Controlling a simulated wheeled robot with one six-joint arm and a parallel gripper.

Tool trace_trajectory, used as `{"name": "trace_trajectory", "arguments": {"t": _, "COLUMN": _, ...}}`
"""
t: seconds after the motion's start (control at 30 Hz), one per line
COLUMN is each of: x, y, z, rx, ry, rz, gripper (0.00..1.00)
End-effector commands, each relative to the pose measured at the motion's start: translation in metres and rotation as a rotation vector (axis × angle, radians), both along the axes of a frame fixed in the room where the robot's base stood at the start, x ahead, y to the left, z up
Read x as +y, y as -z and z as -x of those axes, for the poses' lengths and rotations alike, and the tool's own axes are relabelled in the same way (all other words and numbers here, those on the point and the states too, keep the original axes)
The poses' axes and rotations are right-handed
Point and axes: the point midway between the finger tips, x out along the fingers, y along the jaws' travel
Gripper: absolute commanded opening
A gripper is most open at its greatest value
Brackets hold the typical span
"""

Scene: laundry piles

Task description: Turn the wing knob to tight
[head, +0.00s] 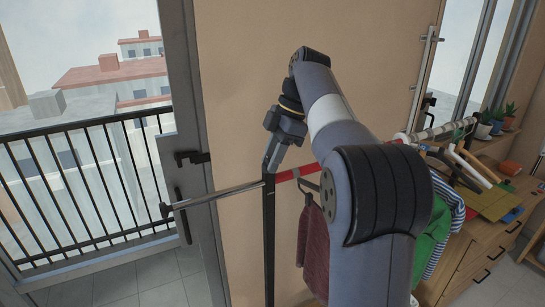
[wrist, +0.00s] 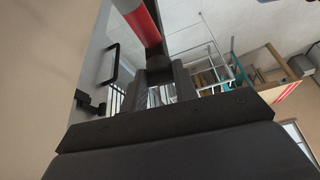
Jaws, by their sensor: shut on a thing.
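My gripper (head: 272,163) reaches down to the joint of a garment rack, where the black upright post (head: 268,235) meets the horizontal rail (head: 215,194). A red band (head: 285,176) is on the rail just right of this joint. In the wrist view the red band (wrist: 142,20) is at the top, with a dark part, apparently the wing knob (wrist: 156,61), below it between my fingertips (wrist: 159,76). My gripper is shut on it. The knob's wings are mostly hidden by the fingers, and its angle cannot be read. In the head view the knob is hidden by my gripper.
A dark red garment (head: 314,245) hangs from the rail, partly behind my arm. Green and striped clothes (head: 449,215) hang further right, by a wooden dresser (head: 480,255). A glass door with a handle (head: 183,215) is at left, close to the rail's free end.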

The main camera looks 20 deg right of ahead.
Motion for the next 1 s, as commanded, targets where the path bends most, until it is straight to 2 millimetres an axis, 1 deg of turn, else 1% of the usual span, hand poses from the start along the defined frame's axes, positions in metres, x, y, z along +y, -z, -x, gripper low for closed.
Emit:
{"name": "trace_trajectory", "arguments": {"t": 0.1, "x": -0.0001, "y": 0.0004, "z": -0.0012, "rx": 0.0, "ry": -0.06, "rz": 0.001, "gripper": 0.05}}
{"name": "trace_trajectory", "arguments": {"t": 0.3, "x": 0.0002, "y": 0.0001, "z": -0.0015, "rx": -0.001, "ry": -0.123, "rz": 0.001, "gripper": 0.05}}
{"name": "trace_trajectory", "arguments": {"t": 0.87, "x": 0.0002, "y": 0.0, "z": -0.0016, "rx": -0.001, "ry": -0.148, "rz": 0.001, "gripper": 0.05}}
{"name": "trace_trajectory", "arguments": {"t": 0.9, "x": 0.0002, "y": 0.0, "z": -0.0017, "rx": -0.002, "ry": -0.148, "rz": 0.001, "gripper": 0.31}}
{"name": "trace_trajectory", "arguments": {"t": 1.0, "x": 0.0002, "y": 0.0, "z": -0.0016, "rx": -0.001, "ry": -0.148, "rz": 0.001, "gripper": 0.39}}
